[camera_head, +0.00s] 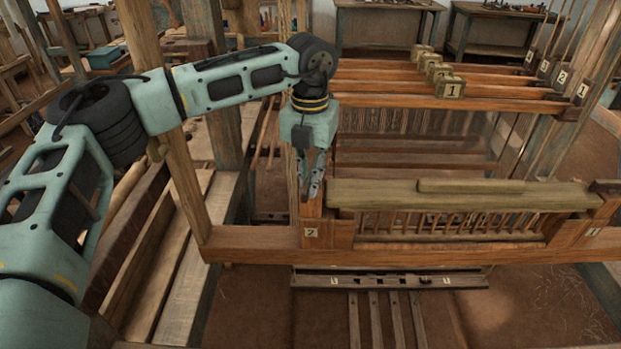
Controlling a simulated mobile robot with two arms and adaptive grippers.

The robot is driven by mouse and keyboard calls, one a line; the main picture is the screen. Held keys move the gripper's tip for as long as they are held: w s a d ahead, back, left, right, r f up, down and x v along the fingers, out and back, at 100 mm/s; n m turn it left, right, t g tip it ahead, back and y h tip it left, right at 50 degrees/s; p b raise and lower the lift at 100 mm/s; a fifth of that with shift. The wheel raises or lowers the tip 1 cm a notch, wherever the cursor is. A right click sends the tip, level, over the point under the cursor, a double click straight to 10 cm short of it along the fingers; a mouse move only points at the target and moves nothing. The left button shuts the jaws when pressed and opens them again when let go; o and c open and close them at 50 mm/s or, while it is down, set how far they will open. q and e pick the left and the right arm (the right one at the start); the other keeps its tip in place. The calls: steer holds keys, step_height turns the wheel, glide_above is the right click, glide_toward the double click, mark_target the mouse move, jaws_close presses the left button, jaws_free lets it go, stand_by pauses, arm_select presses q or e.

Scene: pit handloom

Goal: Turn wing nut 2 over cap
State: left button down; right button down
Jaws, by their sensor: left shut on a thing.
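The cap (465,196) is a long pale wooden beam lying across the top of the slatted frame. My left gripper (312,190) points down at the cap's left end, above the wooden post with the label 2 (311,232). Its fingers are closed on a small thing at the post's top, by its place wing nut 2. The fingers hide the nut, so its angle to the cap cannot be told. At the right end, a dark wooden piece (605,187) sits above the label 1 (593,232). My right gripper is not in view.
Numbered blocks (449,88) sit on the horizontal bars behind the cap. An upright wooden post (172,150) stands left of the gripper, close under my left arm. A dark slotted bar (390,281) and treadles (375,318) lie below. Tool benches (388,5) stand at the back.

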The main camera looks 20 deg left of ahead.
arm_select(q)
steer(key=m+b, duration=0.1)
steer(key=m, duration=0.2)
steer(key=shift+f+m, duration=0.1)
steer(key=shift+m, duration=0.2)
steer(key=m+b, duration=0.1)
steer(key=m, duration=0.2)
steer(key=shift+a+m, duration=0.1)
steer(key=shift+m, duration=0.2)
steer(key=m, duration=0.4)
steer(key=shift+w, duration=0.1)
steer(key=shift+a+m, duration=0.1)
steer(key=shift+m, duration=1.8)
steer(key=c, duration=1.8)
jaws_free()
step_height(320, 180, up, 12)
steer(key=shift+r, duration=0.15)
